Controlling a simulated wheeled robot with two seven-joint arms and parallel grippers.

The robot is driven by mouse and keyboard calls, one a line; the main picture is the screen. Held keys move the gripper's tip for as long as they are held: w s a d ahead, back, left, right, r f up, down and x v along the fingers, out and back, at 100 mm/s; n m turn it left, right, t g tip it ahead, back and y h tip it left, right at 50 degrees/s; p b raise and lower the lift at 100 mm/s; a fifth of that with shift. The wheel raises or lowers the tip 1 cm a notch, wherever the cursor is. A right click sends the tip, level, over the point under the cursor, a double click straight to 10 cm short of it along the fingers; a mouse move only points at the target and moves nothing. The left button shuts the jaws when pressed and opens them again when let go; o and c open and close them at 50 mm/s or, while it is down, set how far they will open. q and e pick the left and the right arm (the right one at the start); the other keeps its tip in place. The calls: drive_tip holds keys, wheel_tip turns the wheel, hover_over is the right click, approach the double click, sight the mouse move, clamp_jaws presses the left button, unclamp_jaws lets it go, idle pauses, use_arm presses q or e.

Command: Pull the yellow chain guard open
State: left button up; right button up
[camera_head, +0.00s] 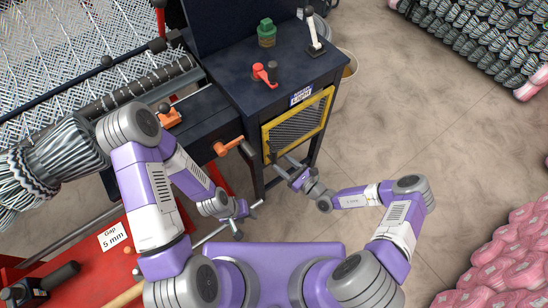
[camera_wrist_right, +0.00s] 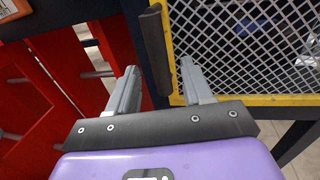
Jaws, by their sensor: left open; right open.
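The yellow chain guard (camera_head: 297,122) is a yellow-framed wire mesh panel on the front of the dark machine cabinet. It looks shut against the cabinet. In the right wrist view its frame and mesh (camera_wrist_right: 250,50) fill the upper right. A dark upright bar handle (camera_wrist_right: 155,50) stands at its left edge. My right gripper (camera_head: 284,165) is open in front of the guard's lower left. In the wrist view its fingers (camera_wrist_right: 159,68) are on either side of the handle's lower part; contact cannot be told. My left gripper (camera_head: 249,212) is open and empty, low and left of the cabinet.
The dark cabinet (camera_head: 240,62) carries a red lever (camera_head: 265,75), a green knob (camera_head: 266,33) and a white-stemmed lever (camera_head: 313,38). An orange handle (camera_head: 229,146) sticks out left of the guard. Pink rolls (camera_head: 510,255) lie right.

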sight(274, 157)
drive_tip(key=b+x, duration=0.1)
drive_tip(key=x, duration=0.4)
drive_tip(key=shift+a, duration=0.15)
clamp_jaws()
